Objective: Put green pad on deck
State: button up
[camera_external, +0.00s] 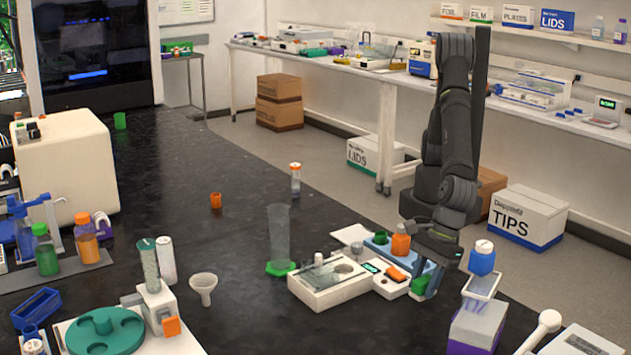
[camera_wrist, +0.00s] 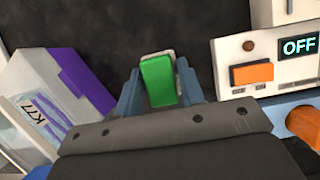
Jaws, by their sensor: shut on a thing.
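The green pad (camera_wrist: 158,82) is between the blue fingers of my gripper (camera_wrist: 160,88) in the wrist view. The gripper is shut on it, and a pale edge shows behind the pad's right side. In the external view my gripper (camera_external: 424,288) points down at the front right of the dark bench, with the green pad (camera_external: 419,286) at its fingertips. The gap between pad and bench is hard to judge. A low white instrument (camera_external: 335,283) stands just left of the gripper. I cannot tell for certain which surface is the deck.
Close left is a control unit with an orange button (camera_external: 397,274); the wrist view shows its display (camera_wrist: 298,46) reading OFF. A blue rack with an orange-capped bottle (camera_external: 401,243) stands behind. A white and purple box (camera_external: 474,325) is close right. Bare dark bench lies front left.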

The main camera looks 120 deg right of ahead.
aim_at(424, 314)
jog(key=shift+s+a+f, duration=0.1)
jog(key=shift+a+f, duration=0.3)
jog(key=shift+a, duration=0.15)
jog(key=shift+f, duration=1.9)
jog(key=shift+f, duration=0.2)
jog(key=o, duration=1)
jog(key=v, duration=1.2)
jog(key=shift+r, duration=0.2)
